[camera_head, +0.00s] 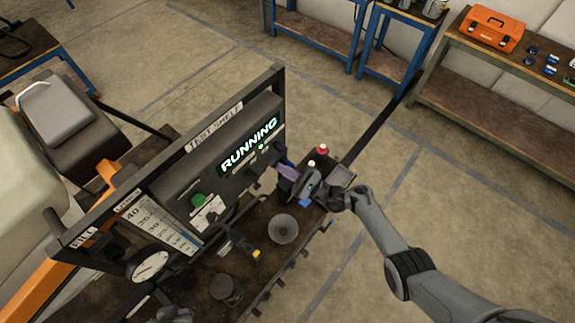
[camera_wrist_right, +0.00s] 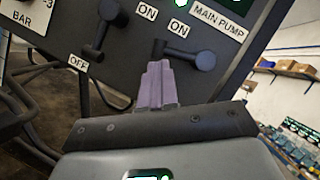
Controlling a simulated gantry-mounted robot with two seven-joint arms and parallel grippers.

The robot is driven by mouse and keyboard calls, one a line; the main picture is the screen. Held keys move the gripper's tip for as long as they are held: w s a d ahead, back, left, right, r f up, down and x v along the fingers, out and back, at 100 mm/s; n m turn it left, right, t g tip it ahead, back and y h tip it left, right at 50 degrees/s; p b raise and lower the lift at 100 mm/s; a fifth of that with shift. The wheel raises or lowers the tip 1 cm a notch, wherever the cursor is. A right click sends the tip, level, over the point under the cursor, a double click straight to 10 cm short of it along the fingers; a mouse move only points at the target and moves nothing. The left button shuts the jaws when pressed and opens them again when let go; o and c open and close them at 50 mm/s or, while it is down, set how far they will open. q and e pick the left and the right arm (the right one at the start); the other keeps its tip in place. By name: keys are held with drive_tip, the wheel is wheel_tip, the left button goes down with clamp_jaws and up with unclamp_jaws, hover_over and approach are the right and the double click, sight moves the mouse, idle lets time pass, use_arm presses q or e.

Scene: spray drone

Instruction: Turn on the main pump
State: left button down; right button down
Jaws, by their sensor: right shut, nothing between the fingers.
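The main pump switch is a dark lever (camera_wrist_right: 185,53) on the panel in the right wrist view, beside the MAIN PUMP label (camera_wrist_right: 218,22). My right gripper (camera_head: 283,170) is in front of the panel's right end.
A green button (camera_head: 198,200), a gauge (camera_head: 150,265) and a funnel-like grey cone (camera_head: 284,229) are near the panel. A red-capped item (camera_head: 321,150) stands beyond my right gripper.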

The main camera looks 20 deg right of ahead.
drive_tip(key=shift+s+a+r+m+t+p, duration=0.1)
drive_tip(key=shift+a+r+m+t+p, duration=0.15)
drive_tip(key=shift+m, duration=0.45)
drive_tip(key=shift+s+a+r+m+t+p, duration=0.1)
drive_tip(key=shift+r+m+t+p, duration=0.2)
drive_tip(key=shift+m, duration=0.4)
drive_tip(key=shift+f+t+h, duration=0.2)
drive_tip(key=shift+t+h, duration=0.05)
drive_tip(key=shift+h, duration=0.15)
drive_tip(key=w+d+f+b+v, duration=0.1)
drive_tip(key=b+v, duration=0.4)
drive_tip(key=v, duration=0.7)
drive_tip(key=shift+w+f, duration=0.25)
drive_tip(key=shift+f, duration=0.4)
drive_tip(key=shift+d, duration=0.1)
